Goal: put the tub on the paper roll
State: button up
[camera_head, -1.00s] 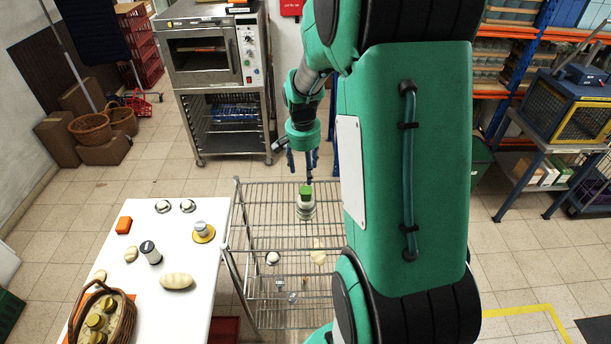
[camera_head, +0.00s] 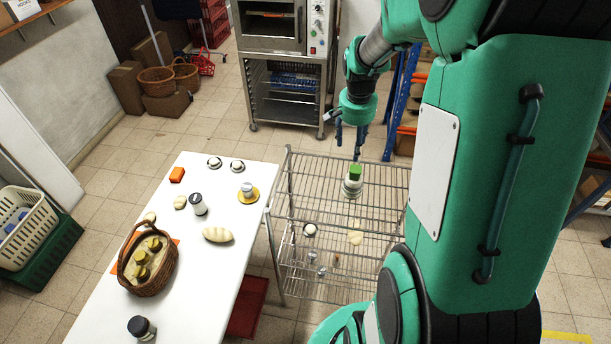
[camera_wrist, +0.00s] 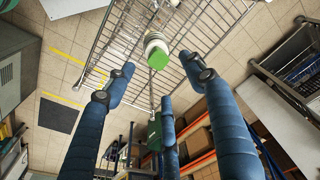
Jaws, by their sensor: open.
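The tub (camera_head: 355,172), with a green top, appears to stand upright on a pale round thing, which looks like the paper roll (camera_head: 352,190), on the wire rack's top shelf. Where one ends and the other begins is hard to make out. In the wrist view the green top of the tub (camera_wrist: 178,69) faces me, with the pale roll (camera_wrist: 156,47) behind it. My gripper (camera_head: 349,144) is open and empty above the tub, with its blue fingers apart from it. The fingers also show spread wide in the wrist view.
The wire rack (camera_head: 310,176) holds small items lower down. An oven (camera_head: 272,32) stands behind.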

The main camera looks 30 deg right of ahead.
jog(key=s+a+r+n+t, duration=0.1)
jog(key=s+a+r+n, duration=0.15)
jog(key=a+r, duration=0.5)
jog(key=s+a+r+n+t, duration=0.1)
jog(key=s+a+r+n, duration=0.3)
jog(key=a, duration=0.6)
jog(key=s+a+r+n+t, duration=0.1)
jog(key=s+a+r+n, duration=0.1)
jog(key=s+a, duration=0.3)
jog(key=s+a+r+n+t+y, duration=0.1)
jog(key=s+a+r+n, duration=0.2)
jog(key=a, duration=0.7)
jog(key=s+r, duration=0.1)
jog(key=s, duration=0.1)
jog(key=shift+s+r+t, duration=0.25)
jog(key=shift+s+t, duration=0.15)
notch_tip(320, 180, down, 17)
jog(key=b, duration=1.7)
jog(key=shift+f, duration=0.2)
